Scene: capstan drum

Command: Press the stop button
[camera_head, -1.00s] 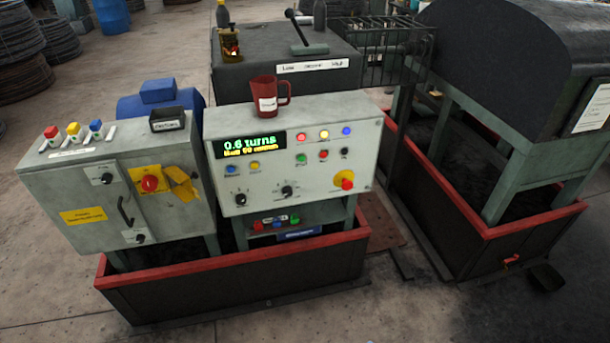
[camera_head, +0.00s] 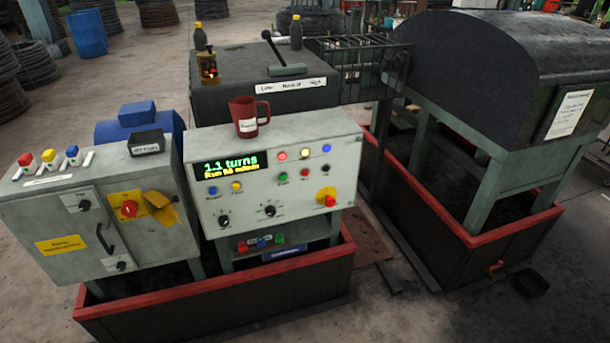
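The grey control panel (camera_head: 290,200) stands at the centre. Its small red button (camera_head: 305,174) sits between a green button (camera_head: 282,177) and a black one (camera_head: 326,169); their labels are too small to read for sure. A larger red mushroom button (camera_head: 330,201) on a yellow plate is at the panel's lower right. The lit display (camera_head: 232,164) reads "1.1 turns", with a blurred second line that seems to start with "Run". Nothing touches the panel's front. Neither of my grippers is in view.
A red mug (camera_head: 244,118) stands on the panel's top. A grey cabinet (camera_head: 100,220) at left has a red rotary switch (camera_head: 129,209) and coloured buttons on top. A red-rimmed trough (camera_head: 220,297) runs below both. A lever (camera_head: 274,50) stands on the dark housing behind.

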